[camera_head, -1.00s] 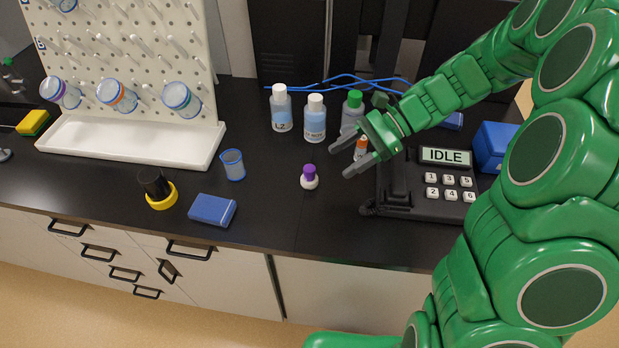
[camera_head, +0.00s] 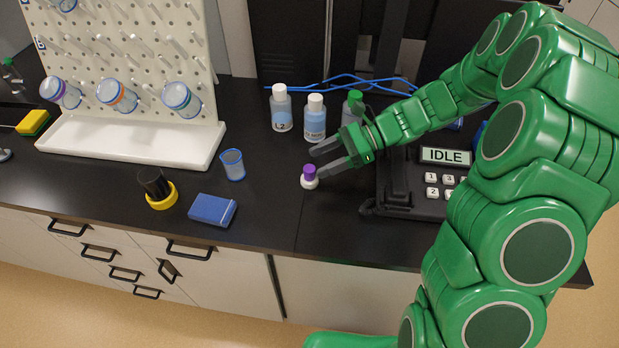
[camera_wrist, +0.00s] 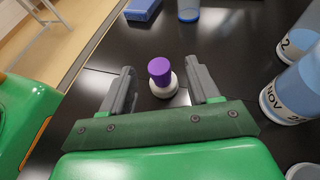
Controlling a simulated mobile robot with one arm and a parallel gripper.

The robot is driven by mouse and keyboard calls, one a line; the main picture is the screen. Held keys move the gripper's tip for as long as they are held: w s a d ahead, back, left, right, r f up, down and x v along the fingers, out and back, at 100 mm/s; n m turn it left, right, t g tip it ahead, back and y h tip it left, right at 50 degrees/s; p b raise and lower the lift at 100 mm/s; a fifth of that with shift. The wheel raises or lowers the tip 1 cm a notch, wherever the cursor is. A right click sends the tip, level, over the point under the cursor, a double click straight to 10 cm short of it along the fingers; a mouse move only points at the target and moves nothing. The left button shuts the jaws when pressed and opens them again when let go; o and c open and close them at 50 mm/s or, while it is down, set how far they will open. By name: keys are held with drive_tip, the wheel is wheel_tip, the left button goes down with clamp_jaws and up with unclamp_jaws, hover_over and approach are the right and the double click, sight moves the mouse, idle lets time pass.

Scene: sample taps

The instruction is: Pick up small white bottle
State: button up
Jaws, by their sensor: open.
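The small white bottle (camera_head: 309,182) with a purple cap stands upright on the black counter. In the wrist view the bottle (camera_wrist: 163,85) is between and slightly ahead of my two fingers, with gaps on both sides. My gripper (camera_head: 316,162) is open and empty. In the head view its fingertips are right beside the bottle, one near the cap's right side and one just behind. In the wrist view my gripper (camera_wrist: 160,80) shows both grey fingers apart.
Bottles with blue labels (camera_head: 314,118) stand behind my gripper. A black device with an IDLE display (camera_head: 445,156) is to the right. A blue box (camera_head: 212,210) and a clear blue-rimmed cup (camera_head: 232,164) lie left, with clear counter between. The counter's front edge is near.

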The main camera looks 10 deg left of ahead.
sight(313, 168)
drive_tip(key=shift+f+x, duration=0.15)
drive_tip(key=shift+x, duration=1.4)
drive_tip(key=shift+f+x, duration=0.1)
drive_tip(key=shift+x, duration=1.45)
drive_tip(key=shift+s+d, duration=0.1)
drive_tip(key=shift+d, duration=0.05)
drive_tip(key=shift+c, duration=0.4)
drive_tip(key=c, duration=1)
